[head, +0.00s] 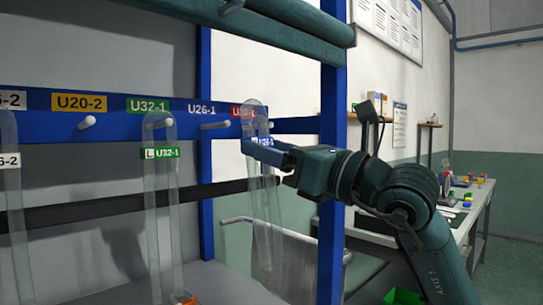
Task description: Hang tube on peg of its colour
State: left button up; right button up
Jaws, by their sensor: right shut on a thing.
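A blue rail (125,128) carries pegs under coloured labels. The yellow U20-2 peg (87,122) and the U26-1 peg (215,126), whose label is blue with white text, are bare. A clear tube with a green U32-1 tag (161,153) hangs at the green U32-1 label. Another clear tube with a white tag (10,160) hangs at the left edge. My right gripper (258,150) is shut on a clear looped tube (264,210) with a small blue-and-white tag. That tube is upright, its top overlapping the red label (245,111); depth from the rail is unclear. My left gripper is out of view.
A dark crossbar (100,205) runs below the rail, behind the tubes. A bench (478,205) with small coloured items stands at the far right. A green bin (402,297) sits low down.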

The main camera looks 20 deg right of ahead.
jog(key=shift+w+a+p, duration=0.2)
jog(key=shift+w, duration=0.3)
jog(key=shift+w+a+p, duration=0.15)
jog(key=shift+w+a, duration=0.05)
jog(key=shift+w, duration=0.3)
pick_arm(q)
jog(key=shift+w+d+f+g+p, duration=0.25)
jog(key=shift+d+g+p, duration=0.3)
jog(key=shift+p, duration=0.5)
pick_arm(e)
jog(key=w+a+f, duration=0.1)
jog(key=w+a, duration=0.2)
jog(key=w, duration=0.5)
jog(key=shift+f, duration=0.3)
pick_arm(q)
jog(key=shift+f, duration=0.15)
pick_arm(e)
jog(key=shift+w+f, duration=0.1)
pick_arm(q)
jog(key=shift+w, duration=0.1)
pick_arm(e)
jog(key=shift+w, duration=0.1)
jog(key=o, duration=1.5)
